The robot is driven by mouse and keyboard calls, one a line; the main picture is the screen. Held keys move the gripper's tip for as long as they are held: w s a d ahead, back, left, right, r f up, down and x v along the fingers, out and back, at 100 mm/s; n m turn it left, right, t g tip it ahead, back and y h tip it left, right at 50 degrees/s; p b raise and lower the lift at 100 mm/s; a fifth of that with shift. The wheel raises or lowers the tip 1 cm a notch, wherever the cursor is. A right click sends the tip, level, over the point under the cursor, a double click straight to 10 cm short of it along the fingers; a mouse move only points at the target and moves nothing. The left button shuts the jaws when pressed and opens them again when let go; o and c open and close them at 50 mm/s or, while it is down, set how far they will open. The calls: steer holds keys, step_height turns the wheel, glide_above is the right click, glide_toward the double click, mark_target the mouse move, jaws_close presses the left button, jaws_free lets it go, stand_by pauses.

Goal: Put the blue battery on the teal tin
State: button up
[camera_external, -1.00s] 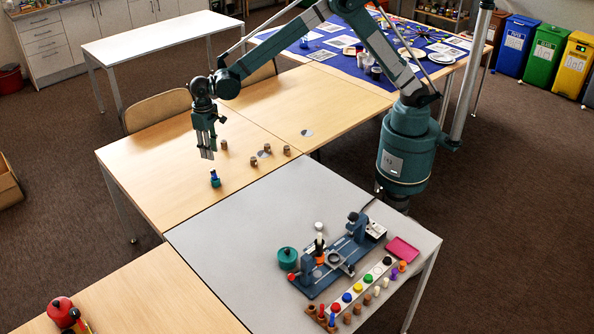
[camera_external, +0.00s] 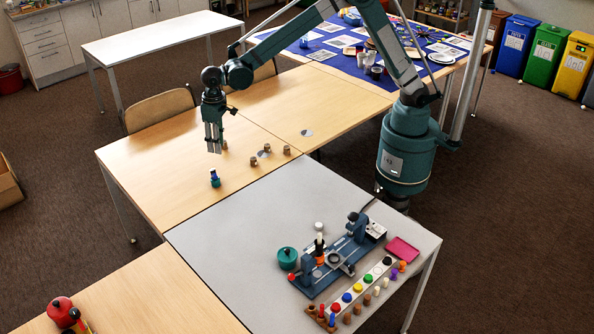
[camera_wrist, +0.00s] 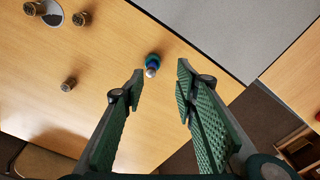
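A small upright piece with a blue upper part, which looks like the blue battery (camera_external: 214,174), stands near the wooden table's front edge. A teal-green part shows at its base; I cannot tell if that is a separate thing. In the wrist view the battery (camera_wrist: 152,66) shows a pale tip, just beyond the fingertips. A round teal tin (camera_external: 287,257) with a knob on top stands on the grey table. My gripper (camera_external: 214,150) is open and empty, above and behind the battery; its two spread fingers also show in the wrist view (camera_wrist: 160,72).
Several small brown cylinders (camera_external: 287,150) stand on the wooden table (camera_external: 165,150), around a grey disc. The grey table (camera_external: 230,235) carries a blue-grey apparatus (camera_external: 335,262), a row of coloured pieces (camera_external: 358,287) and a pink tray (camera_external: 403,248). The grey table's left part is clear.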

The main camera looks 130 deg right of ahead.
steer(key=s+a+r+n+t, duration=0.1)
steer(key=s+a+r+n, duration=0.1)
steer(key=s+a+r, duration=0.5)
steer(key=s+a+r+n+t, duration=0.15)
steer(key=s+a+r, duration=0.3)
steer(key=a, duration=0.45)
steer(key=s+a+r+n+t, duration=0.1)
steer(key=s+a+r+n, duration=0.1)
steer(key=s+a+r, duration=0.45)
steer(key=s+a+f+n+t, duration=0.1)
steer(key=s+a+n, duration=0.2)
steer(key=s+a, duration=0.6)
steer(key=s+a+f+n+t, duration=0.2)
steer(key=s+a, duration=0.6)
steer(key=s, duration=0.6)
steer(key=shift+a+f+n, duration=0.3)
steer(key=shift+a+n, duration=0.1)
steer(key=shift+n, duration=0.15)
steer(key=shift+s+f, duration=0.1)
